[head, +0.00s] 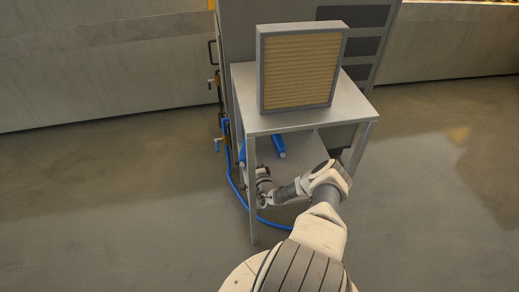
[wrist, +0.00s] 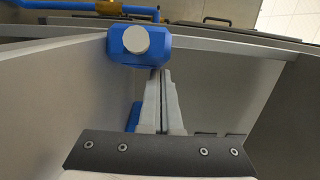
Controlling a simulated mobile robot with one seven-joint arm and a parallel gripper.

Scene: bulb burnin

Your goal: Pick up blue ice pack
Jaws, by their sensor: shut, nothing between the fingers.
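A blue block with a round grey cap (wrist: 125,42), which looks like the ice pack, shows in the wrist view just beyond my fingertips, slightly left of them. My gripper (wrist: 161,74) is shut and empty, its pale fingers pressed together. I cannot tell whether the tips touch the block. A second blue patch (wrist: 133,115) shows left of the fingers, mostly hidden. In the head view my gripper is at the table's lower shelf, its fingertips hidden. Two blue pieces show there, one at left (head: 242,153) and one farther right (head: 278,147); I cannot tell which is the capped block.
The metal table (head: 358,101) has a framed pleated filter (head: 298,70) on its top, above my arm. Its lower shelf (head: 307,153) and front-left leg (head: 252,200) are close to my arm. A blue hose (head: 233,185) runs down beside the table. A grey cabinet stands behind.

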